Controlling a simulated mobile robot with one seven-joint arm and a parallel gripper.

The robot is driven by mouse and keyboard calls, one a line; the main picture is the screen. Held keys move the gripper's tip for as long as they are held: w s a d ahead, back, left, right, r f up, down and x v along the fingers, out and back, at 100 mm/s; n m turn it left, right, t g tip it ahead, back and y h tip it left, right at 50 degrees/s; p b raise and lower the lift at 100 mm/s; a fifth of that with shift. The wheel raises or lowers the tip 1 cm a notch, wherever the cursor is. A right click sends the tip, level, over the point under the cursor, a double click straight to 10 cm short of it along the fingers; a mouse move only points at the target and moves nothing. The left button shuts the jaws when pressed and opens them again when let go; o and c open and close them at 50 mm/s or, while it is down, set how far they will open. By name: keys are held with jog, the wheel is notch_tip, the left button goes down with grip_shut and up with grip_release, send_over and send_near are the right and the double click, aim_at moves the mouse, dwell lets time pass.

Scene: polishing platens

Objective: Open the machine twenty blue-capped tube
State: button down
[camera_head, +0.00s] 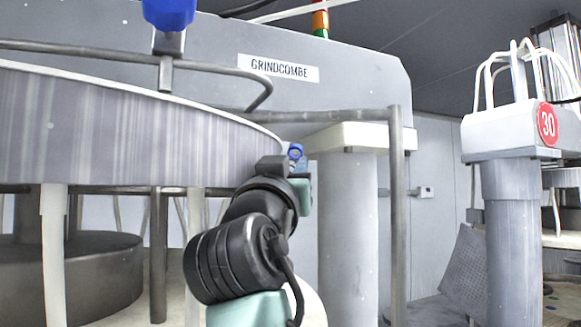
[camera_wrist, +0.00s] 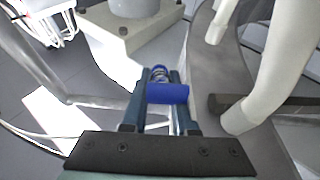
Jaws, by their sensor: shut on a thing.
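A small blue cap or handle (camera_head: 295,151) shows at the end of my arm, beside the rim of the large round drum. In the wrist view the blue handle (camera_wrist: 168,93) lies crosswise between the fingers, with a blue ring and metal part just beyond it. My gripper (camera_wrist: 163,78) is shut on this blue handle. In the head view my wrist hides most of the gripper and the tube below the cap. No number twenty shows in either view.
A white-topped column (camera_head: 347,235) stands close beyond my gripper. Another blue knob (camera_head: 168,12) is above. A machine with a red 30 sign (camera_head: 547,124) stands right.

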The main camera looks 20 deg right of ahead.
jog(key=shift+w+g+p, duration=0.1)
jog(key=shift+g+p, duration=0.2)
jog(key=shift+p, duration=0.1)
jog(key=shift+w+d+g+y+p, duration=0.1)
jog(key=shift+g+y+p, duration=0.25)
jog(key=shift+p, duration=0.45)
jog(key=g+y+p, duration=0.1)
jog(key=p, duration=0.1)
jog(key=g+p, duration=0.1)
jog(key=p, duration=0.1)
jog(key=shift+w+f+g+y, duration=0.2)
jog(key=shift+f+g+y, duration=0.05)
jog(key=shift+f+y, duration=0.1)
jog(key=f+g+y+p, duration=0.1)
jog(key=g+p, duration=0.1)
jog(key=p, duration=0.1)
jog(key=shift+d+p, duration=0.15)
jog(key=shift+p, duration=0.15)
jog(key=shift+f+g+y+p, duration=0.3)
jog(key=shift+f+p, duration=0.1)
jog(key=shift+p, duration=0.15)
jog(key=shift+f, duration=0.15)
jog(key=c, duration=1)
grip_release()
jog(key=b+v, duration=0.6)
jog(key=v, duration=0.6)
jog(key=shift+s+r, duration=0.25)
jog(key=shift+r, duration=0.05)
